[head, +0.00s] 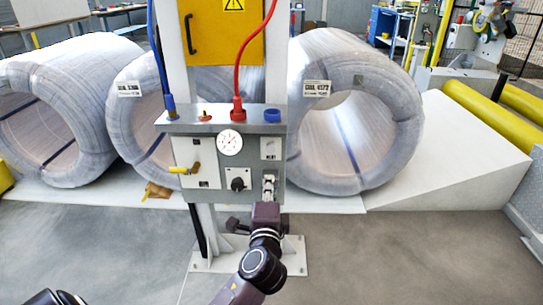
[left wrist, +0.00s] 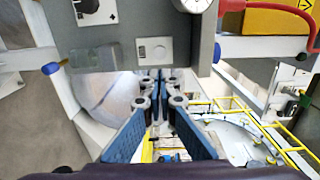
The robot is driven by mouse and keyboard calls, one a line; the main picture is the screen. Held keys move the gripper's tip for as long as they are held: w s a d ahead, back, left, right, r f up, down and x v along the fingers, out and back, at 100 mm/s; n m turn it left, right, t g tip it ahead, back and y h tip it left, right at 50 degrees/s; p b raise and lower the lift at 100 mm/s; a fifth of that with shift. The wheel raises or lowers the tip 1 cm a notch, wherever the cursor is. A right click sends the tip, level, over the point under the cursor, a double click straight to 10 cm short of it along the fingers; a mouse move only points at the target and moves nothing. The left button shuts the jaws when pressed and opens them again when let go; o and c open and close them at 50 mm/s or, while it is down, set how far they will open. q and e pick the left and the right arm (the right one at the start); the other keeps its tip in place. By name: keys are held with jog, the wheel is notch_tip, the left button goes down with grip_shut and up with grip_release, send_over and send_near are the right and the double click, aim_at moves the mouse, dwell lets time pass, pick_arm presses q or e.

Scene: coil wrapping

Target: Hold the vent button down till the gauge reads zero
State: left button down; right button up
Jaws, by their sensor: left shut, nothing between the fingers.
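A grey control panel (head: 205,150) stands on a white post. Its round white gauge (head: 229,142) has a needle too small to read; only the gauge's edge (left wrist: 190,4) shows in the left wrist view. Right of the gauge is a small pale plate (head: 270,149). In the left wrist view this plate carries a round button (left wrist: 159,53), uncovered; its lettering is unreadable. My left gripper (head: 269,180) is shut and empty in front of the panel's lower right, below the plate. In the left wrist view its fingertips (left wrist: 160,88) are clear of the button. My right gripper is not in view.
A black knob (head: 238,184) and a yellow-handled valve (head: 184,170) sit on the panel. Red (head: 238,110) and blue (head: 170,106) hose fittings are on top. Large wrapped coils (head: 355,115) stand behind. A ramp (head: 450,155) and yellow rollers lie at right. The front floor is clear.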

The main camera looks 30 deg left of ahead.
aim_at(271, 150)
pick_arm(q)
jog(key=b+x, duration=0.2)
jog(key=x, duration=1)
jog(key=shift+w+a, duration=0.1)
jog(key=shift+w, duration=0.3)
jog(key=shift+w+a, duration=0.35)
jog(key=shift+w, duration=0.15)
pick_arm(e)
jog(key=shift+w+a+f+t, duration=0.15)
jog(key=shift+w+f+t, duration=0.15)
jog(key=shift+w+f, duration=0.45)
